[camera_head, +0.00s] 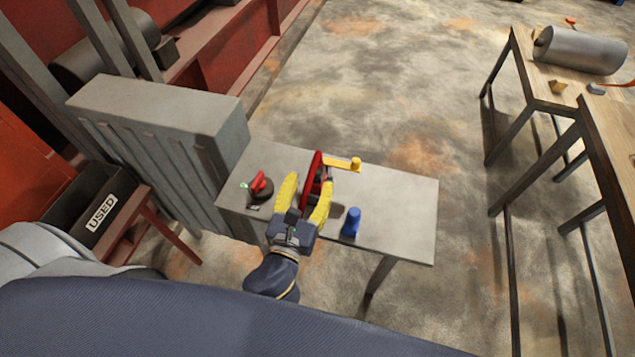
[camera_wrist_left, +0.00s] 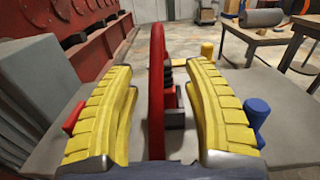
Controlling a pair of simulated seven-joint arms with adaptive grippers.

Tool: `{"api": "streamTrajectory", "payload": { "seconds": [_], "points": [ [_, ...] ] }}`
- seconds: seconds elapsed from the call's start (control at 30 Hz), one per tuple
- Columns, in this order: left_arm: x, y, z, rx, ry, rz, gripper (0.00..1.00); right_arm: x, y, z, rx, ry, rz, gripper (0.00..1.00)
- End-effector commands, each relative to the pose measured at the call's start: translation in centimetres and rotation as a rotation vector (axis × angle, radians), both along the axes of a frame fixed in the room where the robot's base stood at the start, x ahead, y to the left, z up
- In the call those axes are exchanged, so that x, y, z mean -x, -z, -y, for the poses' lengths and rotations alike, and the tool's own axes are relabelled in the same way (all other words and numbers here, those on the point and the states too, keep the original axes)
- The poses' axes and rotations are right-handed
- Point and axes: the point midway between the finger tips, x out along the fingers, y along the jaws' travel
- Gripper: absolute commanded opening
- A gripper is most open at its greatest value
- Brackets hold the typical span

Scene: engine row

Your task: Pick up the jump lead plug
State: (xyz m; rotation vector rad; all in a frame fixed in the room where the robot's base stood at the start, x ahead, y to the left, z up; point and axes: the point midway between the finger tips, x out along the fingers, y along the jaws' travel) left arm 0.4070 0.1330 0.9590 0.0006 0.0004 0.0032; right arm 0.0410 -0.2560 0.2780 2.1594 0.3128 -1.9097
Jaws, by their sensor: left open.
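My left gripper (camera_head: 308,192) has yellow ribbed fingers and reaches over the grey table. It is open, its fingers spread on either side of a red upright disc (camera_head: 313,178) with a yellow crank handle (camera_head: 343,163). In the left wrist view the disc (camera_wrist_left: 157,90) stands edge-on between the fingers (camera_wrist_left: 162,85), with gaps both sides. A blue cylindrical piece (camera_head: 350,222) stands upright right of the gripper; it also shows behind the right finger in the wrist view (camera_wrist_left: 256,112). I cannot tell for certain which piece is the jump lead plug. My right gripper is out of view.
A dark round piece with a red top (camera_head: 262,185) lies at the table's left. A ribbed grey cabinet (camera_head: 165,110) stands close on the left, near a black bin marked USED (camera_head: 98,214). The table's right end (camera_head: 410,215) is clear. Wooden benches (camera_head: 530,85) stand far right.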

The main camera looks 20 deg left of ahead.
Motion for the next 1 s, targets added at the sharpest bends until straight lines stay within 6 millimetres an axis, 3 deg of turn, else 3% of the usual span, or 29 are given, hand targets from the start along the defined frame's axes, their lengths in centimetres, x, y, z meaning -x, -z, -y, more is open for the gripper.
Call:
{"api": "streamTrajectory", "payload": {
  "seconds": [0.5,0.87,1.0],
  "points": [
    [-4.8,0.3,0.2,0.001,0.000,0.001,0.51,0.0,0.0,0.0,0.000,0.000,0.000,0.00],
    [-5.2,0.3,0.2,0.001,0.000,0.001,0.53,0.0,0.0,0.1,0.001,0.000,0.000,0.00],
    [-5.2,0.3,0.2,0.001,0.000,0.001,0.37,0.0,0.0,0.1,0.001,0.000,0.000,0.00]
  ]
}}
